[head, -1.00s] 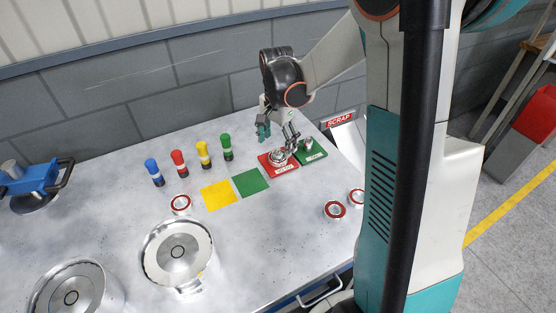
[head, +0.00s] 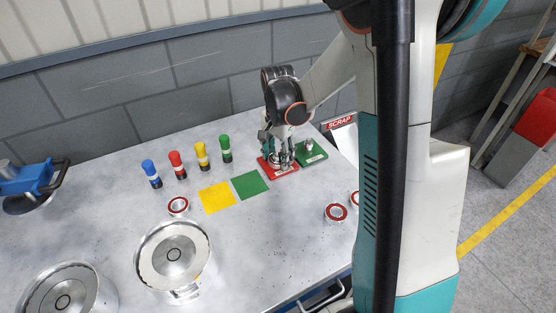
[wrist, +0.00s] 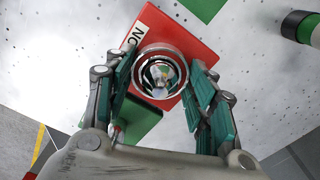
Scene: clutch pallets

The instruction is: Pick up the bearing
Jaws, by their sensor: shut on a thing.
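A shiny metal bearing (wrist: 161,72) sits at the red plate (wrist: 185,32), seen from above as a ring with a bright centre. In the head view the bearing (head: 277,160) is mostly hidden by the fingers, on the red plate (head: 286,171). My gripper (head: 278,150) points down over the plate. In the wrist view my gripper (wrist: 162,77) has its teal-padded fingers on both sides of the bearing, shut on it. I see no clear gap between bearing and plate.
A green plate with a metal knob (head: 310,152) stands close to the right. Loose red-faced rings lie on the table, one at left (head: 178,206) and one at right (head: 335,212). Coloured cylinders (head: 202,155) stand to the left. A scrap chute (head: 342,124) is behind right.

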